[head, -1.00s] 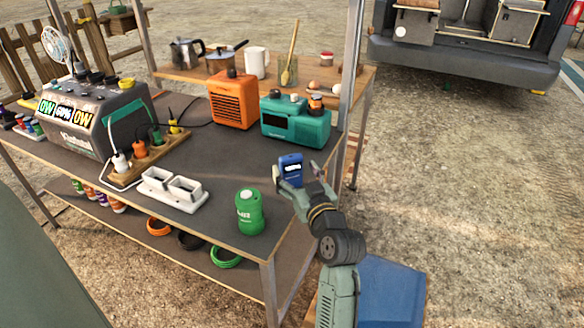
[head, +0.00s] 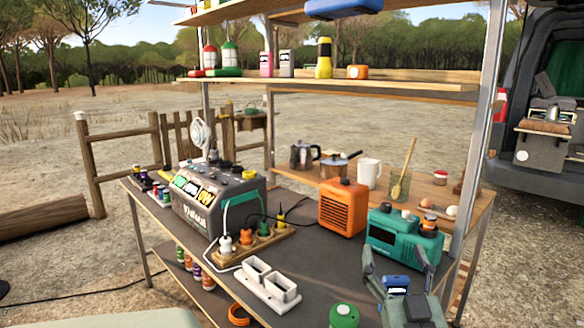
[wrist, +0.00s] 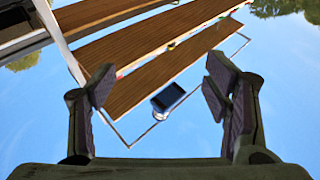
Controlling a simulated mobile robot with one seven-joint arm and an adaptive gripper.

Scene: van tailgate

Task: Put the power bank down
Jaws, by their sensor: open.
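The blue power bank (head: 396,284) shows low in the head view, in front of the teal radio (head: 403,240) near the table's right end. My gripper (head: 397,252) is in front of it, fingers spread and pointing up. The power bank's lower part is hidden behind my gripper, so I cannot tell whether it touches the table (head: 300,215). In the wrist view my gripper (wrist: 160,88) is open with nothing between its pads. That view looks up at sky and shelf undersides. A small blue-edged dark panel (wrist: 168,98) shows beyond the fingers; I cannot tell what it is.
An orange heater (head: 342,207) stands left of the radio. A white double-slot holder (head: 268,285) and a green-topped container (head: 344,316) are on the front of the table. A metal post (head: 478,120) and loaded shelves (head: 330,90) rise above the table.

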